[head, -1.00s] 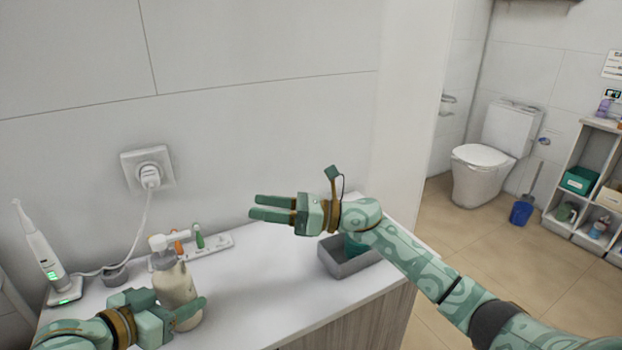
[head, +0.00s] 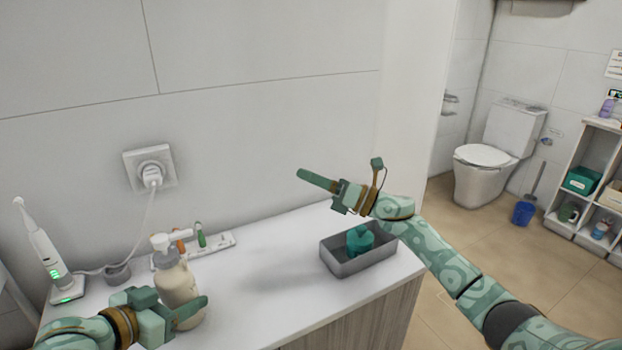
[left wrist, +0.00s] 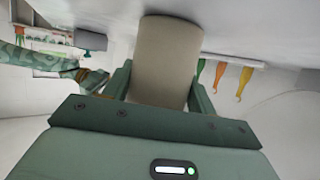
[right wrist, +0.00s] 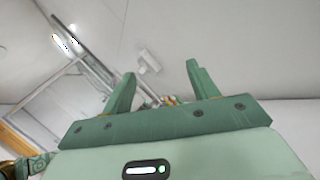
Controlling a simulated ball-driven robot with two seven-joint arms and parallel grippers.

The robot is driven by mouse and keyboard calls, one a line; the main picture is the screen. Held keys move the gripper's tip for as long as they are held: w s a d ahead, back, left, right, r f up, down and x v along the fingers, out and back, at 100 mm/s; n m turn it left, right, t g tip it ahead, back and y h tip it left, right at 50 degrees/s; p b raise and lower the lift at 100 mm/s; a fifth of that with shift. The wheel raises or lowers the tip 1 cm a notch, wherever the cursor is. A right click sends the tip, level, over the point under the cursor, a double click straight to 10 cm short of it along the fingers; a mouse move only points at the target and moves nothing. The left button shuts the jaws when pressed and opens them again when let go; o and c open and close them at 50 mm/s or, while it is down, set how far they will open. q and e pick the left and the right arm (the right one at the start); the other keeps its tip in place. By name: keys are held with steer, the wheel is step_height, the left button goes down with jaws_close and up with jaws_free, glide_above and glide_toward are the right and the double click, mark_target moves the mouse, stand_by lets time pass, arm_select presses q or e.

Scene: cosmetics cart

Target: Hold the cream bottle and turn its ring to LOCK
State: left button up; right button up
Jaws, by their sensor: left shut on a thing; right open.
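The cream bottle (head: 178,284) stands upright on the white counter at the lower left of the head view. It has a beige body, a grey ring (head: 165,259) at the neck and a white pump head (head: 168,241). My left gripper (head: 182,308) is shut on the body of the bottle. In the left wrist view the beige body (left wrist: 165,60) fills the space between the fingers. The ring's markings are too small to read. My right gripper (head: 318,184) is open and empty, raised above the counter, well to the right of the bottle.
A white tray (head: 222,243) with orange and green items lies behind the bottle. An electric toothbrush (head: 45,252) stands at the left, its cord running to a wall socket (head: 150,168). A grey bin (head: 346,268) holding a teal object (head: 360,239) sits at the right. The middle counter is clear.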

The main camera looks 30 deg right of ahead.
steer(key=shift+a, duration=0.1)
steer(key=a+r+n, duration=0.2)
steer(key=a+r, duration=0.1)
steer(key=a, duration=0.4)
steer(key=n+g+h, duration=0.2)
steer(key=n+h, duration=0.1)
steer(key=n, duration=0.1)
glide_toward(161, 255)
steer(key=x, duration=1.1)
steer(key=shift+w+f, duration=0.3)
steer(key=shift+f, duration=0.05)
steer(key=c, duration=1)
